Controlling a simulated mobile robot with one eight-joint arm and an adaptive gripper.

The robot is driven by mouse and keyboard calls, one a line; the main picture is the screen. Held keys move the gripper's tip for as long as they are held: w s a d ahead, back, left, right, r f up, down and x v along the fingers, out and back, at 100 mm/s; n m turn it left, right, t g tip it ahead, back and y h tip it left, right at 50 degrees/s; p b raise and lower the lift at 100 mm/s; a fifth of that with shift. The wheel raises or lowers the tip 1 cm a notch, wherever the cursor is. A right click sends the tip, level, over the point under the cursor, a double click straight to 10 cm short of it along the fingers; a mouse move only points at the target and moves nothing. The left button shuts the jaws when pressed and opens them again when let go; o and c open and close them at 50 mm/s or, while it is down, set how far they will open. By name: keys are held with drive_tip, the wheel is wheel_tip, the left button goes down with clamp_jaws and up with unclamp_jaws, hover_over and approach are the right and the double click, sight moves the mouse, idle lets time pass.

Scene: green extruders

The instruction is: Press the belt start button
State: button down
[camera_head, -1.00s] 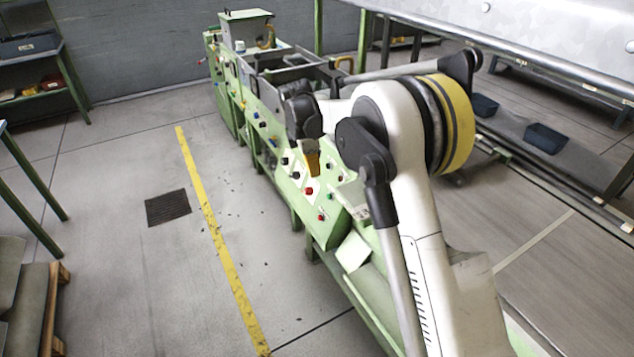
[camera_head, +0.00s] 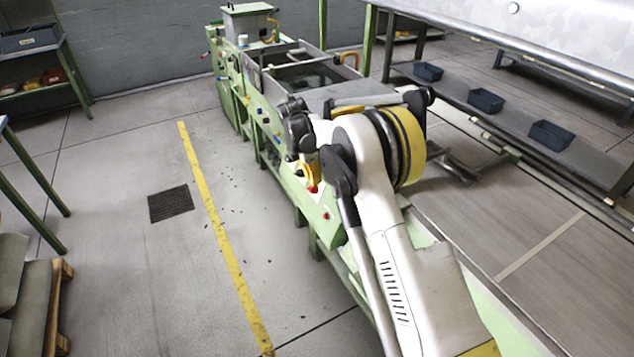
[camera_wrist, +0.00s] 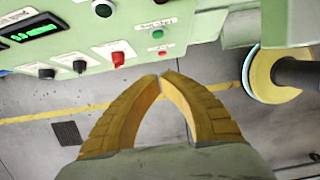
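The green control panel (camera_wrist: 190,50) fills the top of the wrist view. It carries a small green button (camera_wrist: 157,34) with a small red button (camera_wrist: 162,51) just below it, under a label too blurred to read for certain. The tips show just below the small red button, seemingly apart from the panel. In the head view my gripper (camera_head: 311,184) is over the panel, hiding part of it.
Black knobs (camera_wrist: 46,73) and green displays (camera_wrist: 41,32) are on the panel's left. A yellow ring-shaped part (camera_wrist: 271,76) is at the right.

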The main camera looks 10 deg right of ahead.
sight(335, 195)
drive_tip(key=w+d+f+b, duration=0.1)
drive_tip(key=d+f+b, duration=0.3)
drive_tip(key=f, duration=0.4)
drive_tip(key=shift+w+d+f, duration=0.35)
drive_tip(key=shift+d+f, duration=0.05)
drive_tip(key=shift+d, duration=0.15)
